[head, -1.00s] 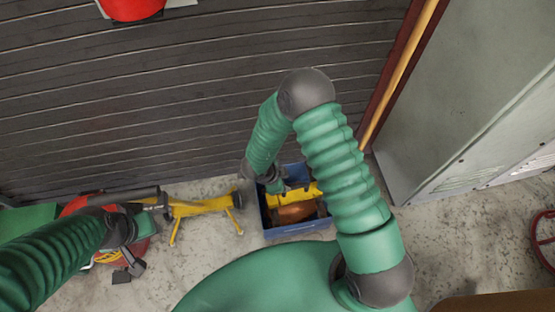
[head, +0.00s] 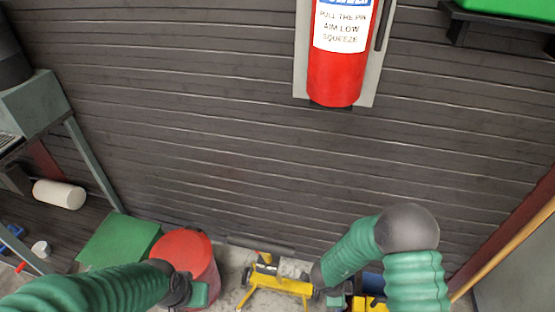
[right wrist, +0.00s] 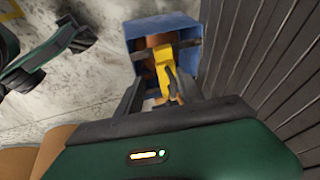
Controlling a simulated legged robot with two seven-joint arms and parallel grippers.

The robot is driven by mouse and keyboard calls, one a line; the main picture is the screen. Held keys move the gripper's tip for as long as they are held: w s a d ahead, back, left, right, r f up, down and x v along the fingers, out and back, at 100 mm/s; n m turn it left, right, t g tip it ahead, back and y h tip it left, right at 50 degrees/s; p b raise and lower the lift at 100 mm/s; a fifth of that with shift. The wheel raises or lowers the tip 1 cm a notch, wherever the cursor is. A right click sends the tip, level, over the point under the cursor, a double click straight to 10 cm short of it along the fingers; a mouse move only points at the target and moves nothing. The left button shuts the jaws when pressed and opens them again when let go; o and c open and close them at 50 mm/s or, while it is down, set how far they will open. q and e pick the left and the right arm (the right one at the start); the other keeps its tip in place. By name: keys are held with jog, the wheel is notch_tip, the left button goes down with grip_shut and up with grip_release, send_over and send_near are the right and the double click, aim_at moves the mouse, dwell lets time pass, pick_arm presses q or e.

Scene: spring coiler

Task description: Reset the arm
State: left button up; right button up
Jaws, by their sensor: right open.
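My right arm comes down at the lower right of the head view, and its gripper is mostly cut off by the bottom edge. In the right wrist view my right gripper (right wrist: 158,93) is open, with its two dark fingers apart. Beyond them is a blue bin (right wrist: 135,36) with a yellow object (right wrist: 164,68) and brown, rounded things inside. I cannot tell if the fingers touch the yellow object. My left arm reaches in from the lower left of the head view. Its gripper (head: 198,294) is in front of the red drum (head: 192,250), with its fingers not clear.
A yellow stand (head: 278,284) is on the floor between my arms. A red fire extinguisher (head: 336,75) hangs on the dark slatted wall. A green box (head: 118,240) and a grey-green machine (head: 35,105) are at the left. A yellow pole (head: 505,247) is at the right.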

jog(key=w+a+r+n+t+y, duration=0.2)
jog(key=r+n, duration=0.3)
jog(key=r, duration=0.2)
jog(key=w+a+r+n+t+y, duration=0.2)
jog(key=a+r+n, duration=0.1)
jog(key=r+n, duration=0.3)
jog(key=s+d+r+n+g+p, duration=0.1)
jog(key=s+d+r+n+g, duration=0.1)
jog(key=s+r+n, duration=0.4)
jog(key=s+d+r+n+g, duration=0.1)
jog(key=s+d+r+n, duration=0.2)
jog(key=s, duration=0.5)
notch_tip(320, 180, up, 24)
jog(key=p, duration=2.4)
jog(key=shift+w+a+f, duration=0.2)
jog(key=shift+w+a, duration=0.05)
